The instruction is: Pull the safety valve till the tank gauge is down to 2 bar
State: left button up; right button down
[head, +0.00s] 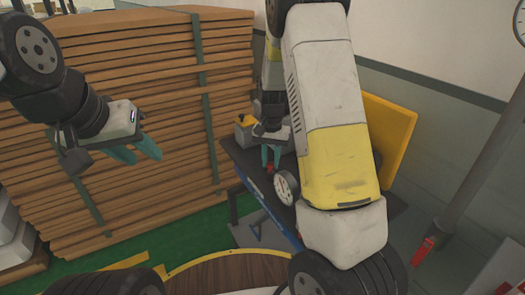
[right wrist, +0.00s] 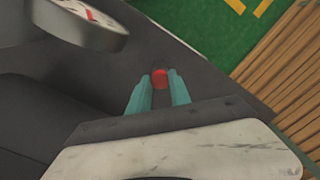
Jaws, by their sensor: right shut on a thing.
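The red safety valve knob (right wrist: 160,78) sits between the teal fingertips of my right gripper (right wrist: 159,88) in the right wrist view. The gripper is shut on it. In the head view the right gripper (head: 272,156) reaches down over the dark bench, with a bit of the red knob (head: 269,168) showing at its tips. The round tank gauge (head: 286,187) is just in front of it. The gauge face also shows partly in the right wrist view (right wrist: 88,18), cut off by the edge; its reading is too small to tell. My left gripper (head: 143,157) is empty, fingers apart, in the air.
A tall stack of wooden slats (head: 130,70) stands behind my left gripper. The dark bench (head: 240,165) carries a small box (head: 245,135) at its far end. A yellow panel (head: 397,125) stands right of my right arm. A pipe with a red handle (head: 425,250) is further right.

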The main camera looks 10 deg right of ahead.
aim_at(271, 164)
jog(key=shift+r, duration=0.85)
jog(key=c, duration=1.2)
grip_release()
jog(key=shift+r, duration=3.85)
